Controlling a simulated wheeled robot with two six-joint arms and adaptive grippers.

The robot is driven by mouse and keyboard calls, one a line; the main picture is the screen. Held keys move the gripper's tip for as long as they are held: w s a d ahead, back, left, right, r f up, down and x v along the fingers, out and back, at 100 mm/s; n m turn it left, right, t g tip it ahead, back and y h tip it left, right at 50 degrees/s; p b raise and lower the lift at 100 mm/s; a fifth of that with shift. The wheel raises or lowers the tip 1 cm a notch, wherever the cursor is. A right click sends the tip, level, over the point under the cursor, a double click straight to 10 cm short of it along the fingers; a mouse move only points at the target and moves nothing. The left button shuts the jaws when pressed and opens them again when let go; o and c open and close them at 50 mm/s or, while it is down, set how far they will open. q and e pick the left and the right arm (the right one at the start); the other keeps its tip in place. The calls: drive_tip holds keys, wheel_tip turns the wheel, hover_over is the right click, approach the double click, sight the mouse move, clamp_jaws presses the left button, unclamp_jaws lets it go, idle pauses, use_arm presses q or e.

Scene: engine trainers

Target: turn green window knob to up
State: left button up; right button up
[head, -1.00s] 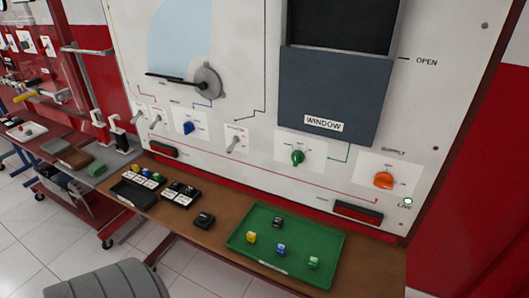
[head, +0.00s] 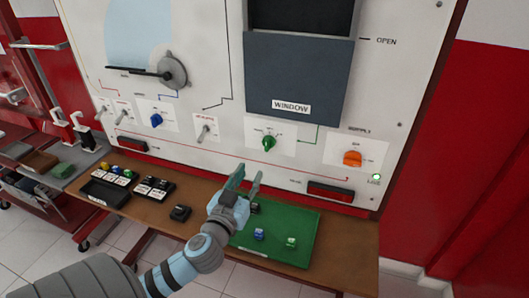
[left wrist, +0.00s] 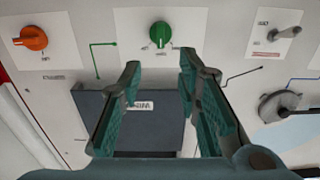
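The green window knob (head: 268,143) sits on a white label plate on the panel, below the grey window flap (head: 296,80) marked WINDOW. It also shows in the left wrist view (left wrist: 160,34), upside down at top centre, beyond the fingertips. Its exact pointer setting is too small to tell. My left gripper (head: 247,177) is open and empty, below and a little left of the knob in the head view, in front of the panel's lower edge. Its two spread fingers (left wrist: 160,75) show in the left wrist view, apart from the knob. My right gripper is not in view.
An orange knob (head: 352,159) is right of the green one; a grey toggle lever (head: 205,132) and a blue knob (head: 156,120) are left. A green tray (head: 305,245) with small blocks lies on the brown bench (head: 350,260) below. Black trays stand further left.

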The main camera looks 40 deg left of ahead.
sight(266, 146)
use_arm(q)
drive_tip(key=x, duration=1.3)
drive_tip(key=shift+w+p, duration=0.1)
drive_tip(key=shift+p, duration=0.3)
drive_tip(key=shift+f, duration=0.1)
clamp_jaws()
